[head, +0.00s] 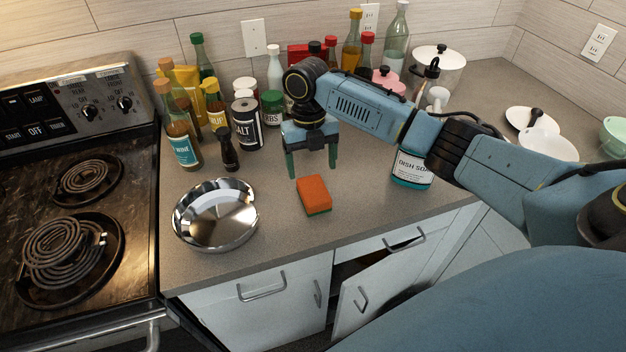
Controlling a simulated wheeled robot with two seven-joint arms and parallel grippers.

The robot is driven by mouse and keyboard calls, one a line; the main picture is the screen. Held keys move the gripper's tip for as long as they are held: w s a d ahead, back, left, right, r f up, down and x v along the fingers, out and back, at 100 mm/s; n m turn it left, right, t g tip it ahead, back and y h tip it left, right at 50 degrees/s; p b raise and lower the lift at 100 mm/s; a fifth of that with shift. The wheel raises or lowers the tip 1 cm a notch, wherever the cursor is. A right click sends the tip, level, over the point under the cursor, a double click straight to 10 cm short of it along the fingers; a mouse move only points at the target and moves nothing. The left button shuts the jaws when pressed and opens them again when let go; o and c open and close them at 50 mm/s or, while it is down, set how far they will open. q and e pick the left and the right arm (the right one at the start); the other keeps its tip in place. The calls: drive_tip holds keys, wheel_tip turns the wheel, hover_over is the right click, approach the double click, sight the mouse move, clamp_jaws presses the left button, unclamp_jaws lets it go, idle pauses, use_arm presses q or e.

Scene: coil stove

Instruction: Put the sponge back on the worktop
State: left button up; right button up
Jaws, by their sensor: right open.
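The orange sponge (314,193) with a green underside lies flat on the grey worktop (277,228), to the right of the steel pan. My right gripper (311,168) is open and empty. Its two dark green fingers point down above and just behind the sponge, apart from it in the picture. My right arm comes in from the right across the back of the worktop. My left gripper is not in view.
A steel pan (216,214) stands left of the sponge. Bottles, a salt tin (247,123) and jars crowd the back. The dish soap (411,170) stands under my arm. A cabinet door (361,297) is ajar below. The worktop around the sponge is clear.

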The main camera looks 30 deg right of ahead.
sight(311, 183)
drive_tip(key=shift+w+r, duration=0.15)
drive_tip(key=shift+r, duration=0.95)
drive_tip(key=shift+w+r, duration=0.15)
drive_tip(key=shift+r, duration=0.95)
